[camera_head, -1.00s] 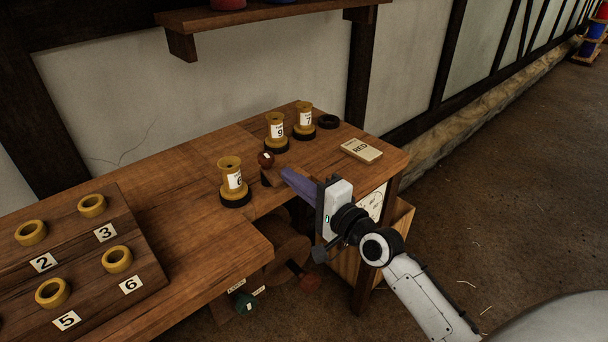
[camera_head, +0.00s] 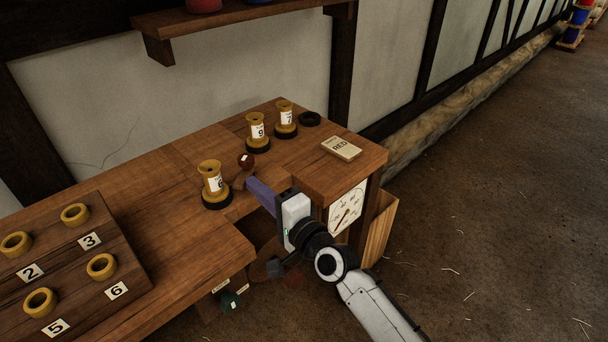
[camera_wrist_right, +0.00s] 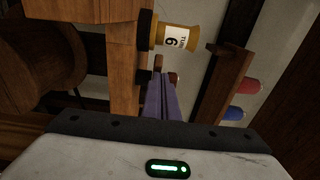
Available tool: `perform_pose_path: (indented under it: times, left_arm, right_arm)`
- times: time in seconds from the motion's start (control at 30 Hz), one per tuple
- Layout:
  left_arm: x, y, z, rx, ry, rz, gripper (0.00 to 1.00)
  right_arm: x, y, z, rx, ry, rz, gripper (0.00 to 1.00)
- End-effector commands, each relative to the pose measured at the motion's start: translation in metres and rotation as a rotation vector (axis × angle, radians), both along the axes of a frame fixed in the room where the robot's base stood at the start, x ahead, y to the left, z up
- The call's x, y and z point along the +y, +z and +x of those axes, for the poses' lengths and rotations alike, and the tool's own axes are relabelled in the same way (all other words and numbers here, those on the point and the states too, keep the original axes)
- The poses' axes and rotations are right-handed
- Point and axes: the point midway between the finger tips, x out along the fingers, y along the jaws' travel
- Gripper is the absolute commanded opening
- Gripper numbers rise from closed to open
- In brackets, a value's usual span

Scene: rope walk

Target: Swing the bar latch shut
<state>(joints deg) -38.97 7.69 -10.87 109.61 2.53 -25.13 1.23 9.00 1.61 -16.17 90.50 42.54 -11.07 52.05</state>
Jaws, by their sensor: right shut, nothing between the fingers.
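The bar latch appears to be the short brown wooden piece (camera_head: 240,181) with a dark red knob (camera_head: 246,160) at the table's front edge, right of spool 6 (camera_head: 213,182). My right gripper (camera_head: 254,189) is shut and empty. Its purple fingers point at this wooden piece from the right, with the tips beside it and just below the knob; I cannot tell whether they touch. In the right wrist view the shut fingers (camera_wrist_right: 160,98) point past spool 6 (camera_wrist_right: 175,38), and a small reddish part (camera_wrist_right: 174,77) shows behind their tips. My left gripper is out of view.
Spools 9 (camera_head: 257,130) and 7 (camera_head: 285,118) stand further back. A RED card block (camera_head: 341,148) lies at the table's right. A dial (camera_head: 346,209) is on its front end. A numbered peg board (camera_head: 72,260) lies at left. A teal knob (camera_head: 230,301) is below the edge.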

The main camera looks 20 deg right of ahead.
Motion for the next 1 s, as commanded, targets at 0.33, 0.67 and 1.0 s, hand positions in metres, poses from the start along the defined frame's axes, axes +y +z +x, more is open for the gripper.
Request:
perform_pose_path:
  times: [0.33, 0.67, 1.0]
  left_arm:
    - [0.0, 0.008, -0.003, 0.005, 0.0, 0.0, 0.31]
    - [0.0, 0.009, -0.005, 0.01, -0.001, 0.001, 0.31]
    - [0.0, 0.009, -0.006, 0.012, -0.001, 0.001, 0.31]
  right_arm:
    - [0.029, 0.001, 0.001, 0.0, 0.009, 0.001, 0.0]
    - [0.041, 0.0, 0.004, 0.0, 0.007, 0.0, 0.0]
    - [0.045, 0.001, 0.006, -0.001, 0.006, 0.0, 0.0]
